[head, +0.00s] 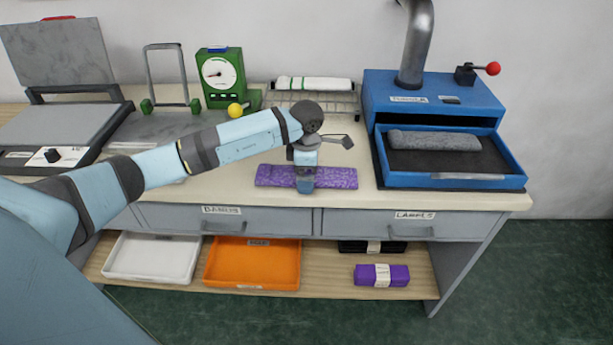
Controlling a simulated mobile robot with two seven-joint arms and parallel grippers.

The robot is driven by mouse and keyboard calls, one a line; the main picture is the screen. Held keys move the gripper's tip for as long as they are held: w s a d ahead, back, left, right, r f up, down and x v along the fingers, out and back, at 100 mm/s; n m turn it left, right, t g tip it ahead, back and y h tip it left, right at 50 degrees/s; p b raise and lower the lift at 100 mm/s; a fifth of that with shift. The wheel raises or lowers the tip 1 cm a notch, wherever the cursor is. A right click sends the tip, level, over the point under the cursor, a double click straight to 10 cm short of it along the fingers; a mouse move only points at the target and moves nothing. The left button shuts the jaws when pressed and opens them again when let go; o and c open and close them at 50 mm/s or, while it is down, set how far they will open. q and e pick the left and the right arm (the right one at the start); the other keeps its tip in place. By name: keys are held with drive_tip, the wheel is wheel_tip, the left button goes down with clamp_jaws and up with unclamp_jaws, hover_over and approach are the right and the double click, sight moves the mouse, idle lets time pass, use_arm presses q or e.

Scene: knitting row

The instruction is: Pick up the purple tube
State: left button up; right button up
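A flat, speckled purple tube (335,178) lies lengthwise on the pale bench top, near its front edge. My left arm reaches in from the left, and my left gripper (305,184) points down over the middle of the tube and hides that part of it. The fingers are too small and too covered to tell whether they are open or shut, or whether they touch the tube. My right gripper is not in view.
A blue machine (408,85) with an open tray (450,181) holding a grey tube (435,141) stands to the right. A wire rack (345,102) and green gauge (220,76) stand behind. Below, the shelf holds a white tray (150,276), orange tray (252,285) and purple bundle (400,275).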

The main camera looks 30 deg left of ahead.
use_arm(q)
drive_tip(key=c, duration=0.9)
drive_tip(key=shift+r, duration=0.1)
